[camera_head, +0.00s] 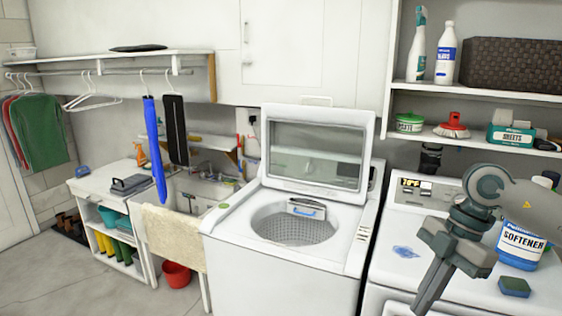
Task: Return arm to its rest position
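My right gripper (432,287) comes in from the right, with its grey arm link above it. It hangs in front of the white machine (392,262) with the dial panel, fingers pointing down and slightly left. The fingers look like one narrow bar from this angle, so I cannot tell whether they are open or shut. I see nothing held at the tips. My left arm and gripper are not in view.
A shelf (478,93) with bottles is above. The floor (75,285) at left is mostly clear.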

